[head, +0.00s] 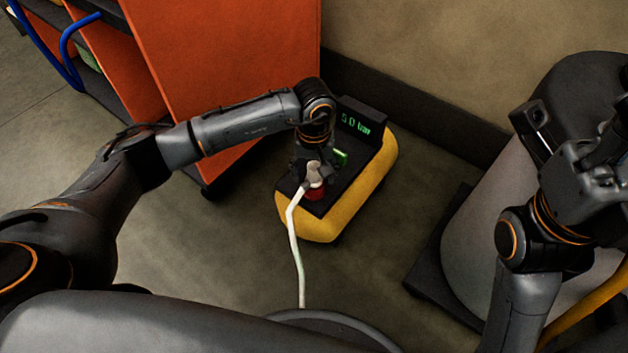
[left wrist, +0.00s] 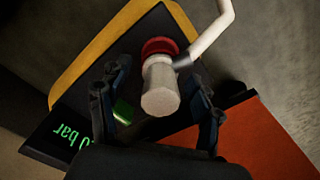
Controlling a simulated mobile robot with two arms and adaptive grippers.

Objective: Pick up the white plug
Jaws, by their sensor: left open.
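The white plug (head: 315,173) stands at the near end of a black-topped yellow unit, over a round red part (head: 316,193). It shows large in the left wrist view (left wrist: 160,90), with the red part (left wrist: 159,46) beyond it. A white hose (head: 297,250) bends off the plug and runs down to the floor side. My left gripper (head: 311,168) is over the plug. In the left wrist view its open fingers (left wrist: 158,104) are on either side of the plug, with gaps visible. My right gripper (head: 540,125) is raised at the right, away from the plug; its jaws are unclear.
The yellow unit (head: 345,215) has a green "bar" display (head: 355,123) and a small green part (head: 341,157). An orange cabinet (head: 220,70) stands behind my left arm. A large grey cylinder (head: 490,215) stands at the right. Floor is clear left of the hose.

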